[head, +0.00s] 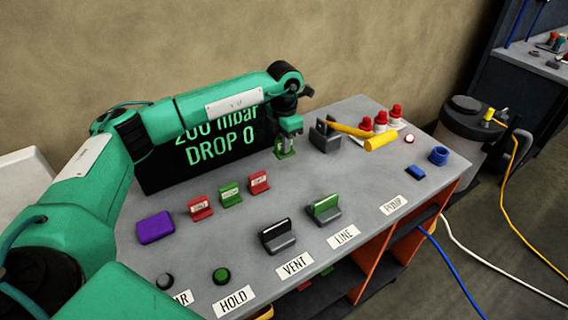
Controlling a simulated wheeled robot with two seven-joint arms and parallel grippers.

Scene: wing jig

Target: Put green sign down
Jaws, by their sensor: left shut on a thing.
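My left gripper (289,133) points down over the back of the grey bench top and is shut on a small green sign (284,152). The sign is at or just above the bench surface; I cannot tell whether it touches. Another green sign (231,195) stands farther forward, between a red sign (200,207) on its left and a red sign (259,182) on its right. My right gripper is not in view.
A black display (214,152) stands behind my left arm. A grey block (325,135) with a yellow-handled tool (379,142) and several red-topped items (380,120) are right of the gripper. Levers (277,236) and labels line the front. Bare bench lies around the middle (330,180).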

